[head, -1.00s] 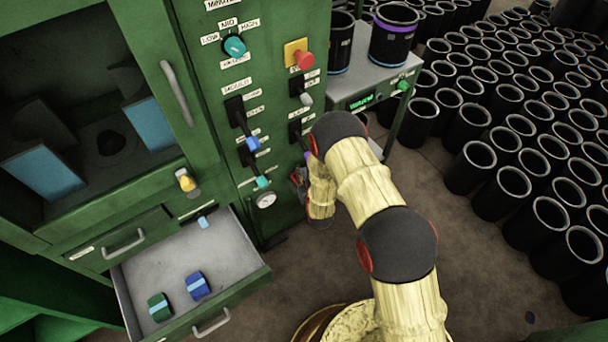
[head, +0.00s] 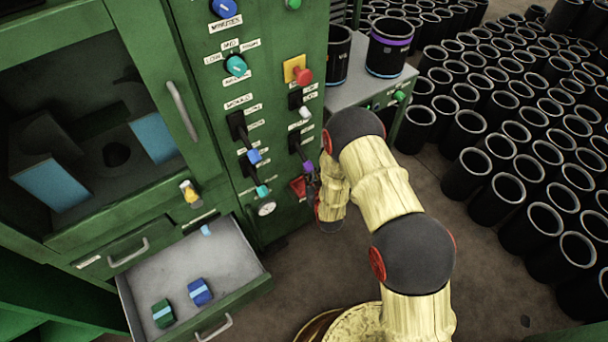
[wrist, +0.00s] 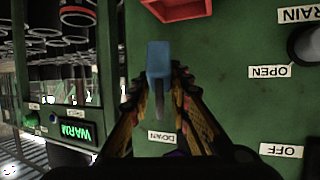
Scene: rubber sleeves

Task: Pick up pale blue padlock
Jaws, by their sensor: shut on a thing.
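The pale blue padlock (wrist: 158,60) is between the fingertips of my gripper (wrist: 162,78) in the wrist view, its grey shackle pointing toward the camera. The gripper is shut on it, in front of the green machine panel (wrist: 230,100). I cannot tell whether the padlock touches the panel. In the head view my gripper (head: 312,192) is beside the panel's lower right edge, mostly hidden by my arm, and the padlock cannot be made out there.
A red holder (head: 298,187) is on the panel close to my gripper. A purple-tipped lever (head: 308,166) is just above it. Black sleeves (head: 520,180) crowd the floor at right.

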